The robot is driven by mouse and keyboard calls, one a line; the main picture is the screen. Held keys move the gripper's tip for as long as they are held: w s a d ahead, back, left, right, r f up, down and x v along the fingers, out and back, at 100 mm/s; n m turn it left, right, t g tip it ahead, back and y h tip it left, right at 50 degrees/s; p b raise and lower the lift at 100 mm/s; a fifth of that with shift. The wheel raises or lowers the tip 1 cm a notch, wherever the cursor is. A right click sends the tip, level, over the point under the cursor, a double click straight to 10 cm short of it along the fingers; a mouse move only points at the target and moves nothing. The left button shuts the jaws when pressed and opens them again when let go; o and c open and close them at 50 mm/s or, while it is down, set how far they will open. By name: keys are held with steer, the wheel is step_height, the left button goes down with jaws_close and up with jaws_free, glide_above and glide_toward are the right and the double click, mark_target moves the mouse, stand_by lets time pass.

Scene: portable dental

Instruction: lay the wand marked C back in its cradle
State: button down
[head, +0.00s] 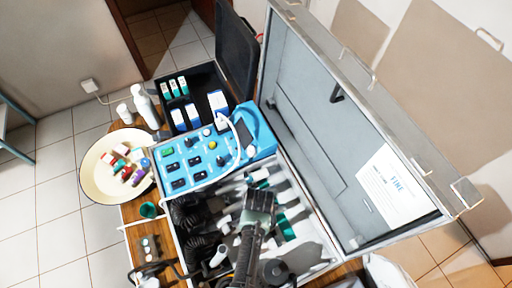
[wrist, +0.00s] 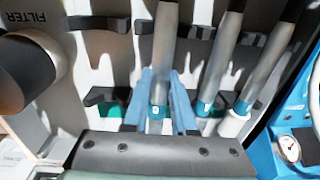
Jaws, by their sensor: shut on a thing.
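In the wrist view, my gripper (wrist: 162,98) has its two blue fingers shut around a grey wand (wrist: 166,45) with a teal band. The small mark on the band is too small to read surely. Two similar wands (wrist: 218,65) (wrist: 261,55) lie side by side to its right, with pale marks on their teal bands. Dark cradle hooks (wrist: 103,97) show to the left of the held wand, and another hook (wrist: 145,27) is beside its upper part. I cannot tell whether the held wand touches a hook. In the head view, my gripper (head: 259,205) is over the case interior; its fingertips are hard to make out.
A blue control panel (head: 190,160) with knobs stands beside the wand bay. The grey case lid (head: 330,120) stands open to the right. A cylinder marked FILTER (wrist: 25,70) is close on the left in the wrist view. A cream bowl (head: 92,185) holds small coloured items.

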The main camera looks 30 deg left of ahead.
steer(key=c, duration=0.6)
jaws_free()
steer(key=shift+c, duration=0.2)
steer(key=shift+r, duration=0.1)
steer(key=r+p, duration=0.8)
steer(key=shift+s+d, duration=0.25)
steer(key=shift+f, duration=0.1)
stand_by(0.4)
